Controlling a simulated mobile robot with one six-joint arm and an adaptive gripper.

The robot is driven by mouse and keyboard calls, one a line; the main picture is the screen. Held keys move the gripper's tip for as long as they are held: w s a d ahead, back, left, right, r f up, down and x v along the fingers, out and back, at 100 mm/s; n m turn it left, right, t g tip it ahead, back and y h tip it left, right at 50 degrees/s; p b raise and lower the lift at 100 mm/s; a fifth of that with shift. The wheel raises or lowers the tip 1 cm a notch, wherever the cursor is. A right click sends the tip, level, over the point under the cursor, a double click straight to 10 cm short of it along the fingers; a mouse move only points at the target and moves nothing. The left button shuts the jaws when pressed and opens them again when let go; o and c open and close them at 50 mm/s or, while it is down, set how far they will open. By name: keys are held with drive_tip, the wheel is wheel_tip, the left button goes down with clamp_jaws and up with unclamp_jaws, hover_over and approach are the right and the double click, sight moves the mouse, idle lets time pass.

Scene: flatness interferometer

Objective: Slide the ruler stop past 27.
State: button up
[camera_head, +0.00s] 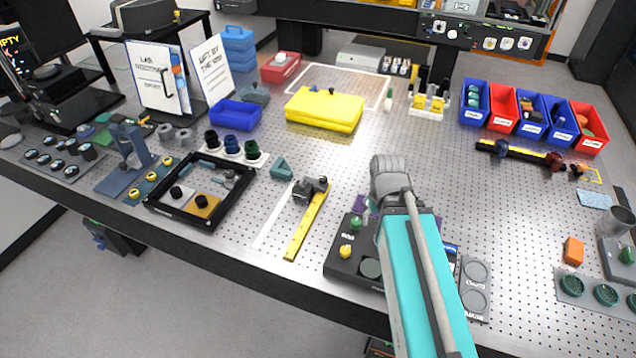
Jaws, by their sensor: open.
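A yellow ruler (301,236) lies lengthwise on the perforated table, left of my arm. A dark block with grey parts (311,189), which looks like the ruler stop, sits at the ruler's far end. The ruler's marks and numbers are too small to read, so I cannot tell the stop's reading. My arm reaches in from the bottom, with a teal link and a grey wrist to the right of the ruler, apart from the stop. My gripper's fingers do not show; the wrist and link hide that area.
A black box with knobs (345,266) stands right of the ruler, partly behind my arm. A black-framed tray (163,208) lies to the left. A yellow case (325,108) lies beyond the stop. A dark rail with sliders (520,153) lies at the right.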

drive_tip(key=shift+o, duration=0.2)
drive_tip(key=w+a+r+n+p, duration=0.3)
drive_tip(key=w+a+n, duration=0.2)
drive_tip(key=w, duration=0.6)
drive_tip(key=shift+w+a+r+n, duration=0.2)
drive_tip(key=shift+w+n, duration=0.15)
drive_tip(key=shift+n, duration=0.25)
wheel_tip(320, 180, up, 3)
drive_tip(key=n+p, duration=0.3)
drive_tip(key=n, duration=0.4)
hover_over(320, 182)
drive_tip(key=w, duration=0.2)
drive_tip(key=shift+s+f, duration=0.2)
drive_tip(key=shift+s, duration=0.05)
drive_tip(key=shift+f, duration=0.15)
wheel_tip(320, 182, down, 14)
drive_tip(key=b, duration=1.3)
drive_tip(key=shift+r+b, duration=0.25)
drive_tip(key=shift+b, duration=0.15)
